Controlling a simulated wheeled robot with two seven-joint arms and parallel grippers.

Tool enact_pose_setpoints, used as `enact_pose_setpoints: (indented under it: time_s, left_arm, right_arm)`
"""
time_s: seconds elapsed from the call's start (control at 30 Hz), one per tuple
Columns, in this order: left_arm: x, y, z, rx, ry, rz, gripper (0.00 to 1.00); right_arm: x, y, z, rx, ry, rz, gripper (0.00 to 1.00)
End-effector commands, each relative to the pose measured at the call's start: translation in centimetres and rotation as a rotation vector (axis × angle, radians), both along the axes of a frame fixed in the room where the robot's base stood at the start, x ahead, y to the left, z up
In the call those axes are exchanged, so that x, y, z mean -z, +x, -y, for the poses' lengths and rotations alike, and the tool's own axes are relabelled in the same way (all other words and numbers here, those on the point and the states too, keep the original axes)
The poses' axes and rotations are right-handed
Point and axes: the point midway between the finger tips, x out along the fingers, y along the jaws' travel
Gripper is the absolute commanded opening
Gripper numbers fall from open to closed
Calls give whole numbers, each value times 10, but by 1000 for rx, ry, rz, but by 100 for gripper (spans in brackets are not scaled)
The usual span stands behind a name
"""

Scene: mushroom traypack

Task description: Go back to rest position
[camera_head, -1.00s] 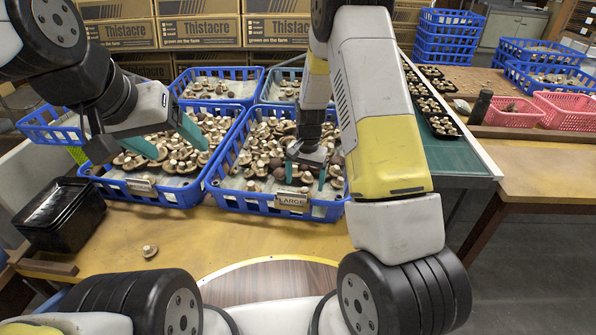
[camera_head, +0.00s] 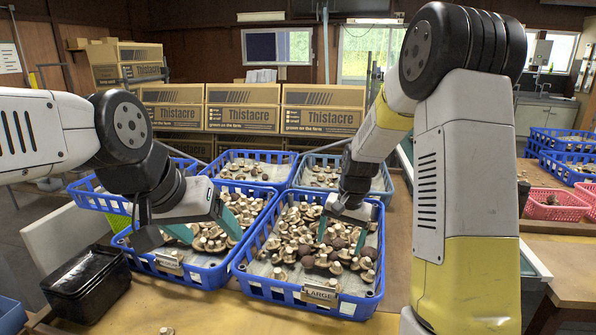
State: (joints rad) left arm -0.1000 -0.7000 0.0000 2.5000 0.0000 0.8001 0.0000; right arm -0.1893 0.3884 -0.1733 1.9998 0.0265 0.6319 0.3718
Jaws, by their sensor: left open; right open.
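My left gripper (camera_head: 205,230) comes in from the left. Its two teal fingers are spread over the front left blue crate (camera_head: 205,277) of brown and white mushrooms (camera_head: 212,243), and I see nothing between them. My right gripper (camera_head: 342,236) points down over the front right blue crate (camera_head: 268,287), which has a LARGE label (camera_head: 319,293). Its teal fingers are apart, with mushrooms (camera_head: 300,240) below and behind them. I cannot tell whether its fingertips touch the mushrooms. The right arm's large links cover the right part of the table.
Two more blue crates (camera_head: 240,156) (camera_head: 322,157) stand behind. Black trays (camera_head: 86,283) are stacked at the front left. A loose mushroom (camera_head: 166,331) lies on the table's front. Pink baskets (camera_head: 553,205) and blue crates (camera_head: 566,168) stand at the right. Thistacre boxes (camera_head: 243,110) line the back.

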Motion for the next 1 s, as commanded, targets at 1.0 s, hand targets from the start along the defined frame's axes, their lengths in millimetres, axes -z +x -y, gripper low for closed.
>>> enact_pose_setpoints:
  time_s: [1.0]
  left_arm:
    - [0, 0, 0, 0, 0, 0, 73]
  right_arm:
    - [-192, -225, 16, -371, -47, 461, 85]
